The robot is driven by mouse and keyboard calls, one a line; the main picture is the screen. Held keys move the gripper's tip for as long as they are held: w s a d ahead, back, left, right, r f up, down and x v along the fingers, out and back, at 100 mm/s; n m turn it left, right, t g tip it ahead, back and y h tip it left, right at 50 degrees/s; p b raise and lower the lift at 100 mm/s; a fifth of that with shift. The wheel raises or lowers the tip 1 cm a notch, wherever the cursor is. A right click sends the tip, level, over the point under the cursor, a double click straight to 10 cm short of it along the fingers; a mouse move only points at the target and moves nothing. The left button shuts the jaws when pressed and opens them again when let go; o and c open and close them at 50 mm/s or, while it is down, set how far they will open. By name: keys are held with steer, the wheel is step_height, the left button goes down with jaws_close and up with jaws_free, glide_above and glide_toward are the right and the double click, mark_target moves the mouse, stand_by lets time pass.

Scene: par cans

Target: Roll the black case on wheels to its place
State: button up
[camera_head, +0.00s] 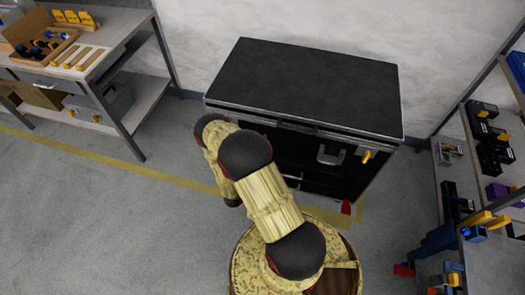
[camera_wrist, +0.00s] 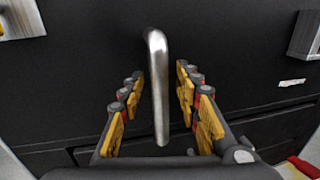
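The black case (camera_head: 310,85) stands against the back wall in the head view, with a flat top and silver edges. Its dark front fills most of the wrist view (camera_wrist: 90,70). A silver bar handle (camera_wrist: 157,85) sticks out from that front, between the two fingers of my gripper (camera_wrist: 158,108). The fingers are open, with a gap on each side of the handle. In the head view my arm covers part of the case's front left, and my gripper is hidden behind it. A red part (camera_head: 346,207) shows low at the case's right corner; wheels cannot be made out.
A workbench (camera_head: 118,28) with a wooden box of tools stands at the left. A shelf unit (camera_head: 490,262) with several bins and tools stands at the right. A yellow line (camera_head: 150,172) runs along the floor. Open grey floor (camera_head: 90,220) lies at the front left.

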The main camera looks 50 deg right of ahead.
steer(key=s+a, duration=0.2)
steer(key=a, duration=0.9)
steer(key=shift+s+a, duration=0.15)
steer(key=shift+a, duration=0.15)
steer(key=shift+f, duration=0.1)
